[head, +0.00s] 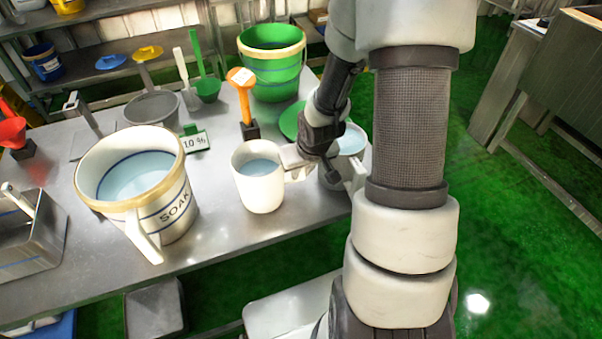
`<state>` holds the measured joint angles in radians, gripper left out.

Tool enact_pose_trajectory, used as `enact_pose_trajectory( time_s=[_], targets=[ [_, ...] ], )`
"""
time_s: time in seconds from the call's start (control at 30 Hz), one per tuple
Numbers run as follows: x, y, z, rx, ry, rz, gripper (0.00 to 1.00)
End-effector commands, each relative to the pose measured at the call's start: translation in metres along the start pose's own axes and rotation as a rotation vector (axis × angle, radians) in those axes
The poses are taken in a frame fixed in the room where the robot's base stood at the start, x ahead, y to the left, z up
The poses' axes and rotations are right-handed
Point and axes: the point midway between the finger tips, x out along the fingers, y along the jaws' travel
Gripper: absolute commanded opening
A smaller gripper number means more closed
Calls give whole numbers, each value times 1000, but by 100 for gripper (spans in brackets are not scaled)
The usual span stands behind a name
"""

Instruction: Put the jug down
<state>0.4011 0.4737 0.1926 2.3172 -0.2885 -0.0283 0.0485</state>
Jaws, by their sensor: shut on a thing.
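A small white jug (259,187) with pale blue liquid in it is upright at the middle of the head view, near the front edge of the steel table (225,225). My gripper (294,163) comes from the right and is shut on the jug's handle side. The handle is mostly hidden by the gripper. I cannot tell whether the jug's base touches the tabletop or is a little above it.
A large white bucket marked SOAK (172,212) holds liquid, left of the jug. A "1.0 %" sign (195,141), an orange-handled tool (243,95) and a green bucket (272,75) stand behind. A liquid-filled vessel (352,140) is partly hidden behind my arm. A metal box (35,235) stands left.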

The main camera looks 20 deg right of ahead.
Motion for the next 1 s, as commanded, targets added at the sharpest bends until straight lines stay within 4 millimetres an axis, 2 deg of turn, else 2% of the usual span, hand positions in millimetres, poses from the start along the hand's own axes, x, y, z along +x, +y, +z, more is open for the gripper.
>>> enact_pose_trajectory(
  time_s=[0.4,0.43,0.53,0.83,1.0],
  targets=[
    [6,0,0,1,7,1,0],
    [6,0,2,0,2,0,19],
    [5,0,2,0,2,0,36],
    [4,0,1,0,2,0,36],
    [-13,1,-2,3,4,2,36]
  ],
)
